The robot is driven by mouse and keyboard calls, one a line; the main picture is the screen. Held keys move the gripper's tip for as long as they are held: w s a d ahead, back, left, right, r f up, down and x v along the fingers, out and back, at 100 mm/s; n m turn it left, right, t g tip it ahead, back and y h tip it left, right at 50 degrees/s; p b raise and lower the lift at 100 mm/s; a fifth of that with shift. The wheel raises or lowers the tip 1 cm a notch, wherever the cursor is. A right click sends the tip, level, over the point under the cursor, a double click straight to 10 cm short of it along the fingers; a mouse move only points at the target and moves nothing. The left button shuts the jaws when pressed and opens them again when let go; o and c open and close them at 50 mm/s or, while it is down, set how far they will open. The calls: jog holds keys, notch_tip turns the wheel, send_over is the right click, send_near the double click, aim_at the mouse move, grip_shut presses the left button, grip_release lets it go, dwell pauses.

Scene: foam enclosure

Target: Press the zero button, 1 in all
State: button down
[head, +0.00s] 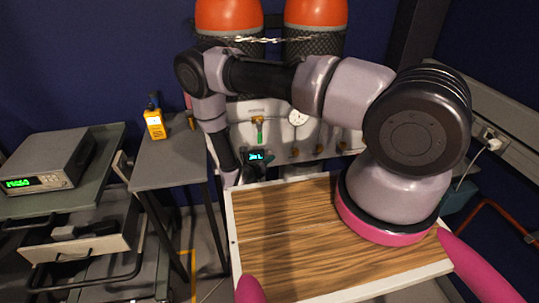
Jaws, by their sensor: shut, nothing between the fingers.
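A small dark device with a lit cyan display (257,156) is behind the far left edge of the wooden board, in front of the pale panel. Its buttons are too small to make out, so I cannot tell which is the zero button. My arm reaches over to the left and comes down just left of this device. My gripper (247,170) is at the arm's low end, close to the device and partly hidden by it and the board's edge. It is shut and empty. I cannot tell whether it touches the device.
A wooden board (285,235) with a pale rim fills the front. A grey table (170,160) holds a yellow meter (154,124). An instrument with a green display (45,165) stands on a cart at left. Two orange-topped cylinders (229,14) stand behind the panel (300,135).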

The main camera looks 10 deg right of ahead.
jog(key=shift+w, duration=0.1)
jog(key=shift+w, duration=0.3)
jog(key=shift+w, duration=0.4)
dwell(0.5)
jog(key=shift+s, duration=0.8)
jog(key=shift+s, duration=0.1)
jog(key=s, duration=0.4)
jog(key=shift+s, duration=0.4)
jog(key=shift+r, duration=0.1)
dwell(0.6)
